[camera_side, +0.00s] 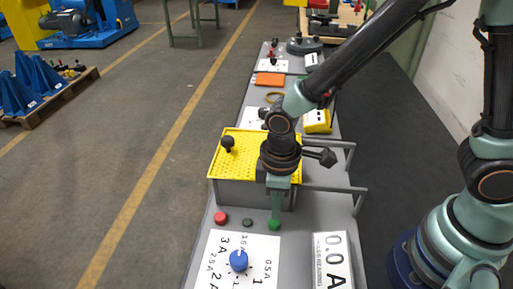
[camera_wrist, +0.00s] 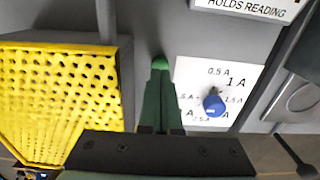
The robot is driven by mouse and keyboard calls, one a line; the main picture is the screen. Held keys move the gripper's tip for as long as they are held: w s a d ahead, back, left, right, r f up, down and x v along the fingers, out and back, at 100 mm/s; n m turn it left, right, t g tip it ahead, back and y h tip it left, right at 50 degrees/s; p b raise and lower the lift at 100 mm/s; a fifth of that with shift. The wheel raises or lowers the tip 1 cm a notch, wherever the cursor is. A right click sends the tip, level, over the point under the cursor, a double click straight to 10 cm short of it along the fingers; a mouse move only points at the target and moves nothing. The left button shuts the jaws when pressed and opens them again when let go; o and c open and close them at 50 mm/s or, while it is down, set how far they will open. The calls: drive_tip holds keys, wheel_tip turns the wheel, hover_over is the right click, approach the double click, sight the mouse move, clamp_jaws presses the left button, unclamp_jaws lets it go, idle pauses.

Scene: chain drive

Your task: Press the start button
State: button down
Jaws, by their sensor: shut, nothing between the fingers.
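The green button (camera_side: 274,225) sits on the grey bench panel, at the right end of a short row. A red button (camera_side: 221,218) is at the left end, with a small dark green one (camera_side: 248,222) between them. My gripper (camera_side: 276,217) points down, fingers together and empty, with its tip right at the green button. In the wrist view my gripper (camera_wrist: 159,72) ends at the bright green button (camera_wrist: 160,62), partly covered by the fingers. I cannot tell whether the button is pressed in. The red and dark buttons do not show there.
A yellow perforated guard (camera_side: 228,170) stands close behind the buttons, with grey rails to its right. A blue knob (camera_side: 238,261) on a white ampere dial (camera_side: 215,270) and a 0.0 A display (camera_side: 333,260) lie in front.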

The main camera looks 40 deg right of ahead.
sight(276, 222)
drive_tip(key=shift+f, duration=1.15)
drive_tip(key=shift+s+f, duration=0.1)
drive_tip(key=shift+f, duration=0.95)
drive_tip(key=shift+d, duration=0.1)
drive_tip(key=shift+r, duration=0.1)
wheel_tip(276, 222, up, 14)
drive_tip(key=shift+w+a+r, duration=0.15)
drive_tip(key=shift+w+a, duration=0.05)
drive_tip(key=shift+w, duration=0.05)
